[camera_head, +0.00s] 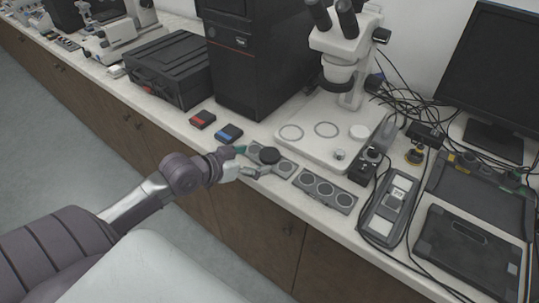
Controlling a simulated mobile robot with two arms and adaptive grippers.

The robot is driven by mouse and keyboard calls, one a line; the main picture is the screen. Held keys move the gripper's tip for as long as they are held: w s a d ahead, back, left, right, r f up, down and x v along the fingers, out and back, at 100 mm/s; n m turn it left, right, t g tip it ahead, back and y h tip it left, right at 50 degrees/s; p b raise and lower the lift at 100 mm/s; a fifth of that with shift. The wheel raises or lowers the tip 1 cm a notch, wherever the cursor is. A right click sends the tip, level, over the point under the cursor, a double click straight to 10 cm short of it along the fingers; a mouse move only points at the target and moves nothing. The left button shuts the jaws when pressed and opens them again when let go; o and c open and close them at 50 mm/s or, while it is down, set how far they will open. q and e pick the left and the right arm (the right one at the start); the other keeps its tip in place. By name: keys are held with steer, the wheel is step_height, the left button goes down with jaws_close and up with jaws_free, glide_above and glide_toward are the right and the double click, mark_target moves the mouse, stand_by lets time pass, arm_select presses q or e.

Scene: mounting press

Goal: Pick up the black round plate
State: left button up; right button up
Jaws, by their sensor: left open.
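A black round plate (270,155) lies on a grey holder with round recesses (288,167) near the front edge of the bench. My left gripper (249,163) is just left of the plate, low over the bench's front edge. Its fingers are open and point toward the plate. One finger is behind and one in front, and nothing shows between them. Whether a finger touches the holder cannot be told. My right gripper is not in view.
A second grey holder with round recesses (325,191) lies to the right. A microscope (345,60) stands behind on a white base. A red box (203,120) and a blue box (229,134) lie left of the plate. A black computer tower (245,65) stands behind them.

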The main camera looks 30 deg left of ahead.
mark_target(268, 154)
arm_select(q)
steer(key=x, duration=0.4)
steer(key=shift+w+a, duration=0.15)
steer(key=shift+w, duration=0.2)
steer(key=shift+s, duration=0.1)
steer(key=c, duration=1.2)
